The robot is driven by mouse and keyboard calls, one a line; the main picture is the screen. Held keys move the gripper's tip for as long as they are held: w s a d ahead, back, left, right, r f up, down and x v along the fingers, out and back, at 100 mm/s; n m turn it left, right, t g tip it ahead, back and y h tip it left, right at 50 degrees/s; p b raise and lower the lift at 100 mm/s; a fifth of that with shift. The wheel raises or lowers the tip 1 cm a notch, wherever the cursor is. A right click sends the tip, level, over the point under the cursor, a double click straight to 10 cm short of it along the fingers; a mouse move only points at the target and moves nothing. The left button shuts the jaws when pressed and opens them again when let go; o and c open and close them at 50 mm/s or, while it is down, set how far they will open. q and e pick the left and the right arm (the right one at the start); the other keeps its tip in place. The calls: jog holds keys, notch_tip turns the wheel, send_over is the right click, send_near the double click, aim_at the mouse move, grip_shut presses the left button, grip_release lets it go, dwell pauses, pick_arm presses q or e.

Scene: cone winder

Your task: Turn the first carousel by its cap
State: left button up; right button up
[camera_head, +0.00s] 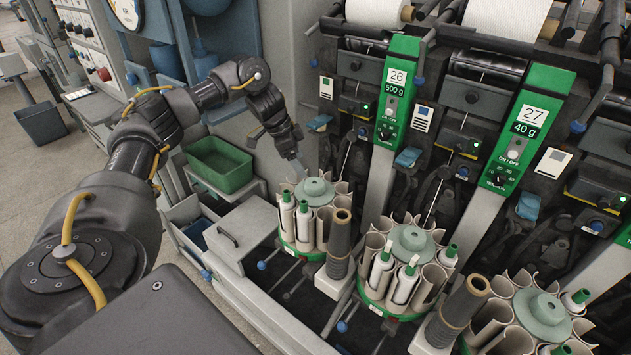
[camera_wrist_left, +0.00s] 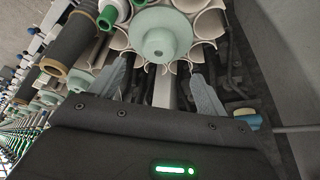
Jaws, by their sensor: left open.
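The first carousel (camera_head: 297,236) stands left of the other carousels in the head view, a ring of cream tubes on a green base. Its pale green round cap (camera_head: 314,190) sits on top in the middle. White bobbins with green tips (camera_head: 287,208) stand in some of its tubes. My left gripper (camera_head: 300,168) is just behind and left of the cap, pointing down. In the left wrist view the cap (camera_wrist_left: 160,36) lies beyond the two grey fingers (camera_wrist_left: 160,82), which are spread apart with nothing between them. The fingers look apart from the cap. My right gripper is not in view.
A second carousel (camera_head: 371,292) and a third (camera_head: 500,328) stand to the right. A dark grey cone (camera_head: 339,245) stands beside the first carousel. Green-panelled winder units (camera_head: 398,88) rise behind. A green bin (camera_head: 219,164) and a grey box (camera_head: 241,232) are at left.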

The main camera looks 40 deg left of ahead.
aim_at(314, 183)
pick_arm(q)
jog(key=x, duration=0.3)
jog(key=shift+d+r, duration=0.15)
jog(key=shift+d, duration=0.15)
jog(key=p+x, duration=0.1)
jog(key=x, duration=0.5)
jog(key=shift+w+a, duration=0.1)
jog(key=shift+x, duration=0.9)
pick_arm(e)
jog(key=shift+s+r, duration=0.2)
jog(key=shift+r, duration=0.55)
